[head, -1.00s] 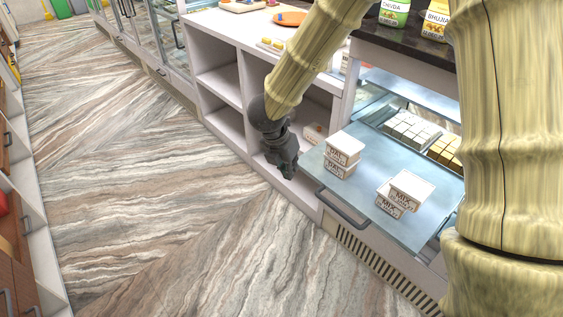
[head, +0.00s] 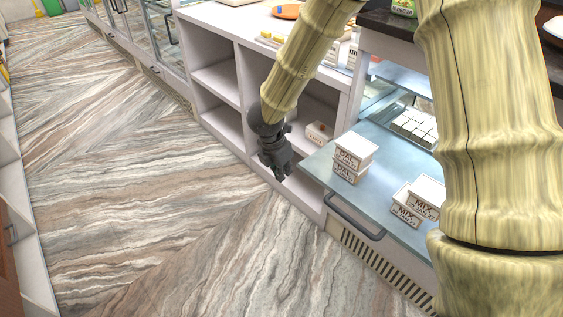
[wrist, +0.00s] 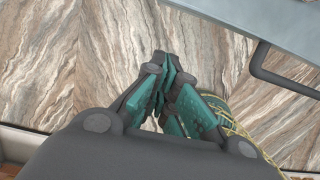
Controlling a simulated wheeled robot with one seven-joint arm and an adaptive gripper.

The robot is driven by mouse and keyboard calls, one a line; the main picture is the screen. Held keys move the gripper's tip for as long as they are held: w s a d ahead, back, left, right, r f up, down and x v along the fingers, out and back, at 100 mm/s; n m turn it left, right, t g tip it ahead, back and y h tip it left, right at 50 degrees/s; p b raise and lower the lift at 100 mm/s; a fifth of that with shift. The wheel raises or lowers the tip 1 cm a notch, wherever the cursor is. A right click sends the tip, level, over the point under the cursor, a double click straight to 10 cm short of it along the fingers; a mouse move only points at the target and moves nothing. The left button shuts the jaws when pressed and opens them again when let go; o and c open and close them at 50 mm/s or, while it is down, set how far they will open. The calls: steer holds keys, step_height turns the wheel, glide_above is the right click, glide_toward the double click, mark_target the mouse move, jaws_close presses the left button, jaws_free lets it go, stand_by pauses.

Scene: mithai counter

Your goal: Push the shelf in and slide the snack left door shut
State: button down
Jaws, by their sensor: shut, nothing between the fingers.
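The shelf (head: 378,222) is a pale blue glass board pulled out of the counter case, with a dark bar handle (head: 353,216) along its front edge. The handle also shows at the upper right of the wrist view (wrist: 262,62). A stack of DAL boxes (head: 352,158) and a stack of MIX boxes (head: 418,202) stand on the shelf. My gripper (head: 281,175) is shut and empty, left of the shelf's left corner, apart from it. In the wrist view its fingers (wrist: 166,75) are together over the floor. I cannot make out the snack left door; my arm hides part of the case.
Open white cubbies (head: 215,85) stand left of the case, with a small box (head: 318,132) in one. White sweets (head: 414,125) lie inside the case. A vent grille (head: 370,262) is below the shelf. The striped floor (head: 150,200) is clear.

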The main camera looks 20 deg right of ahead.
steer(key=d+f, duration=0.1)
steer(key=w+d+p, duration=0.1)
steer(key=d, duration=0.1)
steer(key=d+f, duration=0.1)
steer(key=shift+w+d+f, duration=0.15)
steer(key=shift+w+f, duration=0.2)
steer(key=shift+d+p, duration=0.2)
steer(key=shift+p, duration=0.1)
